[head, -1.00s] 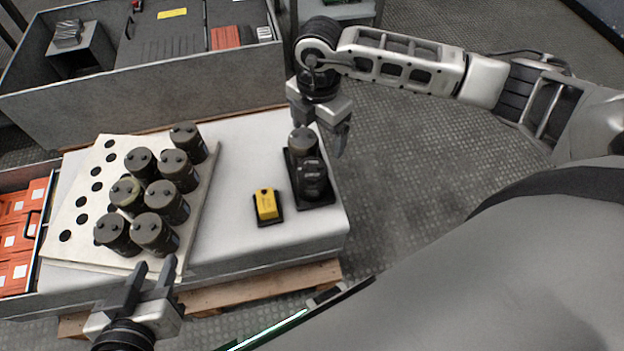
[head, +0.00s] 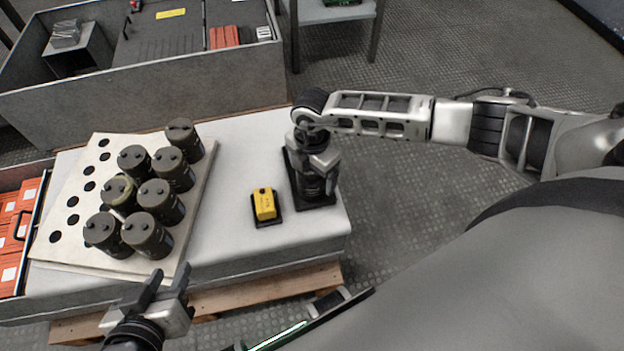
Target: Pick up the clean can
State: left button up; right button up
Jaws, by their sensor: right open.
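Two dark cans stand on a small black tray (head: 328,208) at the right end of the white table. The near can (head: 314,188) shows below my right gripper (head: 318,162); the far can is hidden behind the gripper and wrist. My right gripper is open and points down over the tray. I cannot tell whether its fingers straddle or touch a can. Several similar cans (head: 146,235) stand on a pale board with holes (head: 60,237) at left; one (head: 119,193) has a yellowish rim. My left gripper (head: 168,279) is open and empty near the front edge.
A grey bin (head: 140,100) stands behind, and orange boxes (head: 12,230) lie at far left.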

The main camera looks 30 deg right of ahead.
pick_arm(q)
jog(key=shift+w+d+f, duration=0.1)
pick_arm(e)
jog(key=shift+f, duration=0.2)
jog(key=c, duration=1.4)
pick_arm(q)
jog(key=shift+r, duration=0.2)
pick_arm(e)
jog(key=shift+r, duration=0.1)
jog(key=shift+c, duration=0.3)
jog(key=shift+w, duration=0.1)
